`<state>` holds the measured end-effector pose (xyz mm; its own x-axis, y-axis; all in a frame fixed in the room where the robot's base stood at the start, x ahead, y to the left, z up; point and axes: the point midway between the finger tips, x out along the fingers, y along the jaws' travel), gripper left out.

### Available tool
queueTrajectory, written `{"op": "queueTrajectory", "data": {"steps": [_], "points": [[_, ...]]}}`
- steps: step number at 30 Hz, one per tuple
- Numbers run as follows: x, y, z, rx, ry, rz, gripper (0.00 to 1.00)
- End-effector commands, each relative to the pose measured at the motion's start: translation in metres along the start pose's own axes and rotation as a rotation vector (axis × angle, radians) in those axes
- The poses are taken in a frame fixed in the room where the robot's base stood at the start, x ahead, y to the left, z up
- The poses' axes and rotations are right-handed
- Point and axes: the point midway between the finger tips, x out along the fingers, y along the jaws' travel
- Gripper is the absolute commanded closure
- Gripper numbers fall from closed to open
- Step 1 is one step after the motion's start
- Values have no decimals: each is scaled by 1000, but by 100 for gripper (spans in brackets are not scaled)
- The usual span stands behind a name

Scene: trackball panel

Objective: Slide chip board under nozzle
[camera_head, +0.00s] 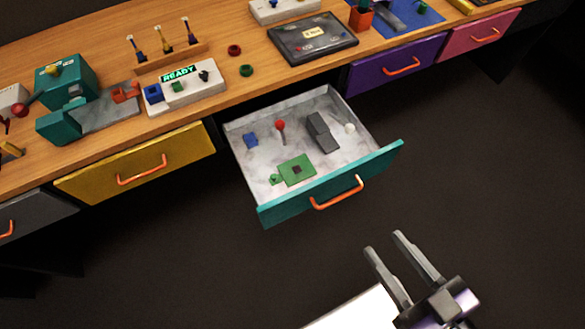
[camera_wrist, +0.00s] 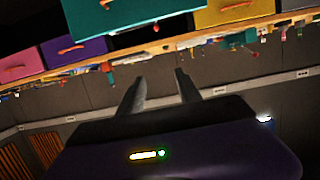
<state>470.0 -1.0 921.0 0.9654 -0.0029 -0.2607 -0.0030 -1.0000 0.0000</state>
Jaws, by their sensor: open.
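The chip board (camera_head: 297,170), a green board with a dark chip and a small round tab, lies flat in the open teal drawer (camera_head: 382,157), near its front. A teal machine (camera_head: 65,82) with a grey plate (camera_head: 108,114) stands at the left of the worktop. I cannot make out a nozzle on it for certain. My gripper (camera_head: 384,243) is open and empty, in front of and to the right of the drawer, apart from it. In the wrist view, my gripper (camera_wrist: 160,77) has its two fingers spread with nothing between them.
A dark block (camera_head: 322,132), a red-topped piece (camera_head: 280,127) and a blue piece (camera_head: 250,140) share the drawer. A white READY panel (camera_head: 187,90) stands on the worktop (camera_head: 215,50). Yellow (camera_head: 140,160) and purple (camera_head: 390,70) drawers are closed. The floor before the drawers is clear.

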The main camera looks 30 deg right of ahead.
Motion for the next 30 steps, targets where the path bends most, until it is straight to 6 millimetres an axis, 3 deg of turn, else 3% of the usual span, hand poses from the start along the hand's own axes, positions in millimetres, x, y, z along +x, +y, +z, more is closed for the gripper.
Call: {"op": "queueTrajectory", "data": {"steps": [5, 9, 17, 30], "points": [[32, 2, -26, 4, 109, 13, 59], [74, 7, -40, 21, 200, 28, 59], [167, 15, -32, -1, 182, 48, 59], [338, 16, -13, -189, -92, -32, 59]]}}
